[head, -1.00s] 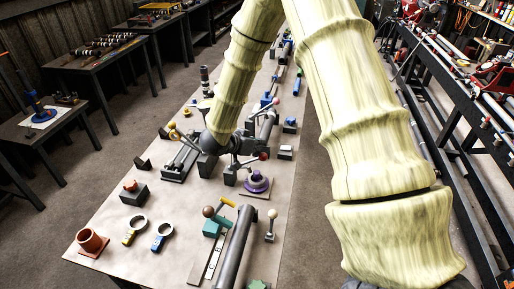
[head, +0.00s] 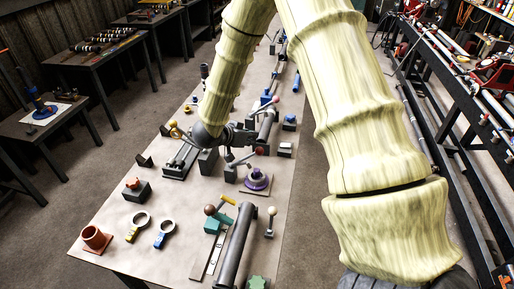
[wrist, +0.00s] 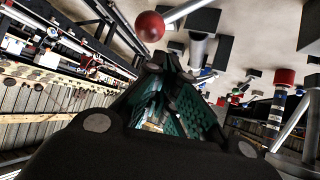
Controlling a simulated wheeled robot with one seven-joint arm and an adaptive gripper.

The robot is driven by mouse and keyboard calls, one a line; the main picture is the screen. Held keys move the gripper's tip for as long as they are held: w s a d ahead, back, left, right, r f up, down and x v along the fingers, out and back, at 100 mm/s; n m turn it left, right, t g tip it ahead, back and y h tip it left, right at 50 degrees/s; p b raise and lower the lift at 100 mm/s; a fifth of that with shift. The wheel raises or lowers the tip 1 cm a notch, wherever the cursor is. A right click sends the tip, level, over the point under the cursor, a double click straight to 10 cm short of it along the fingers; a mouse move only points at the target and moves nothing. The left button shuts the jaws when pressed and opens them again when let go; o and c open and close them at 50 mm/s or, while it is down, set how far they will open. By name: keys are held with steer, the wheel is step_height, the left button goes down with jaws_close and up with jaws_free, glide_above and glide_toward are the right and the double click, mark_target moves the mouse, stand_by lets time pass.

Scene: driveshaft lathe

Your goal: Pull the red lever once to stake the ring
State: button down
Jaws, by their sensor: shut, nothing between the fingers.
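A red ball knob (head: 260,152) tops a lever with a pale grey rod, beside a dark block in the middle of the table in the head view. A red ball on a grey rod (wrist: 150,26) also shows at the top of the wrist view, just past my fingertips and apart from them in the picture. My gripper (wrist: 170,62) is shut and empty, its two teal-lined fingers meeting at the tips. In the head view my gripper (head: 238,135) is small and dark, close behind the red knob. A purple ring-shaped part (head: 257,181) sits on a plate just in front.
A second, pinkish knob (head: 276,99) stands farther back. A grey tube (head: 237,243), a teal block (head: 214,222) and a white-knobbed lever (head: 271,212) lie nearer. A copper-coloured cup (head: 96,238) is at the front left.

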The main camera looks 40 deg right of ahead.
steer(key=r, duration=0.1)
steer(key=w+a+r+p, duration=0.2)
steer(key=r, duration=0.1)
steer(key=shift+w, duration=0.2)
stand_by(0.4)
steer(key=shift+f, duration=0.1)
stand_by(0.6)
